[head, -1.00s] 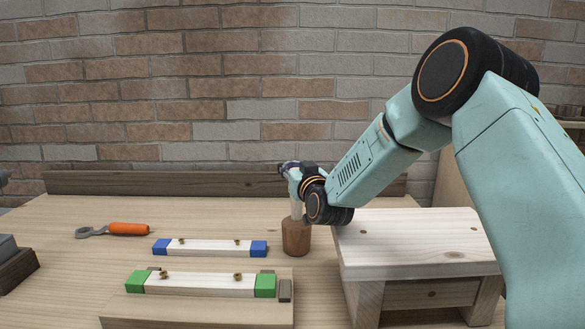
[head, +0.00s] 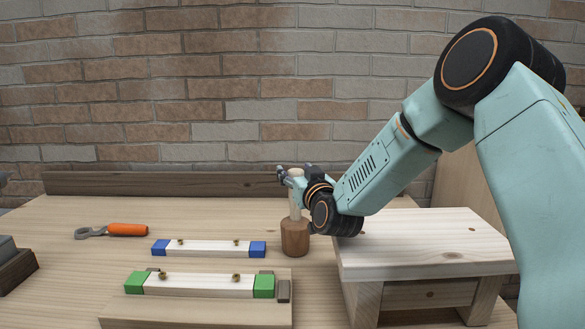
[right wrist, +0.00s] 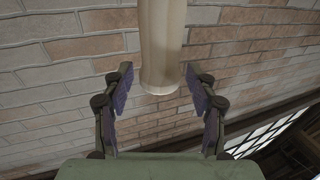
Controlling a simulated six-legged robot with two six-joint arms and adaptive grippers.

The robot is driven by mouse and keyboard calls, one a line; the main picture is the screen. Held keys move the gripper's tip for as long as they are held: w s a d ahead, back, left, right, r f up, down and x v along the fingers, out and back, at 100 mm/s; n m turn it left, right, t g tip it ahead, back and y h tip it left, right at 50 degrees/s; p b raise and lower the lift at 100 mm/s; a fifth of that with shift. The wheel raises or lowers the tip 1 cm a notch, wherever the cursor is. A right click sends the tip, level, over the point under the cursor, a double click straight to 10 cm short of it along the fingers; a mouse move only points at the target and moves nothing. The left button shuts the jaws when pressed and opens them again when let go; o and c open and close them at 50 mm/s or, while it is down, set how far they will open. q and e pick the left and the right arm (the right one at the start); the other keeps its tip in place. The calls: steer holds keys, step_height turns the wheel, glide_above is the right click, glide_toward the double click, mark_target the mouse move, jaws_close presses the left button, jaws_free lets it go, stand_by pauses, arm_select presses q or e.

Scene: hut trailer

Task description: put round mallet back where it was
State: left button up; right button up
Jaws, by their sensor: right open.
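The round mallet (head: 295,238) stands upright on its dark brown head on the workbench, with its pale handle pointing up. It is left of the small wooden stand. My right gripper (head: 288,175) is at the upper part of the handle in the head view. In the right wrist view the mallet's handle (right wrist: 160,45) ends between and just beyond the two fingers of my right gripper (right wrist: 157,95). The fingers are apart, with a gap on both sides of the handle. My left gripper is not in view.
A small wooden stand (head: 425,243) is at the right, under my right arm. An orange-handled tool (head: 127,229) lies at the left. A blue-ended bar (head: 209,247) and a green-ended bar (head: 200,285) lie in front. A dark beam (head: 160,183) runs along the back.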

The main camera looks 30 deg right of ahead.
steer(key=shift+v, duration=2.05)
